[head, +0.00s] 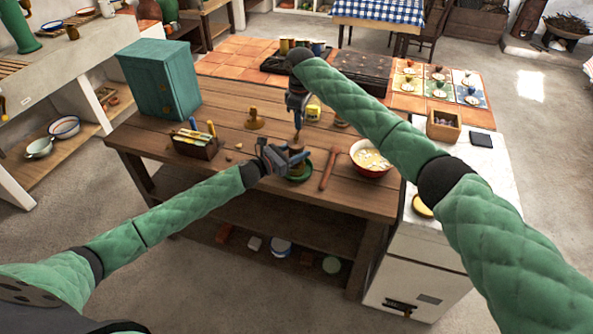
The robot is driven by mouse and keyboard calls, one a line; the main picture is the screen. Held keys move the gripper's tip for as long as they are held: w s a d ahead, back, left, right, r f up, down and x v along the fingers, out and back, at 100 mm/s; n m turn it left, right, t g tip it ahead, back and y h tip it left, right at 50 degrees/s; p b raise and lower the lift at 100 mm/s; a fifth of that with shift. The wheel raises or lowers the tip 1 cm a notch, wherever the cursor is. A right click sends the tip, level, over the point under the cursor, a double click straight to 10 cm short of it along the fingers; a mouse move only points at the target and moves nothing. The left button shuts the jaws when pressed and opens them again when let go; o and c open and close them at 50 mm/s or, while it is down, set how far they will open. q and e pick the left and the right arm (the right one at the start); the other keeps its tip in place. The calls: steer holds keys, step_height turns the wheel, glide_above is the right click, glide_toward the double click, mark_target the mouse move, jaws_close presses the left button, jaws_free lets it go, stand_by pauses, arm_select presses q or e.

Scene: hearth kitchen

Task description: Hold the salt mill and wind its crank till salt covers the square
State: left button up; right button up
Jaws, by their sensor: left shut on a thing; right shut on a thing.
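The salt mill (297,144), a small brown wooden body, stands upright over a green dish (306,174) near the front middle of the wooden table. My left gripper (289,160) comes in from the left and is shut around the mill's lower body. My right gripper (297,112) reaches down from above and is shut at the mill's top, where the crank is. The crank itself is mostly hidden by this gripper. The square and any salt on it cannot be made out; the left gripper and mill cover most of the dish.
A utensil box (196,146) and a teal cabinet (160,80) are at left.

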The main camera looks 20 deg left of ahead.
steer(key=shift+f, duration=0.1)
steer(key=d, duration=0.1)
steer(key=s+d, duration=0.1)
steer(key=shift+d, duration=0.4)
steer(key=shift+s+d, duration=1)
steer(key=shift+d, duration=0.1)
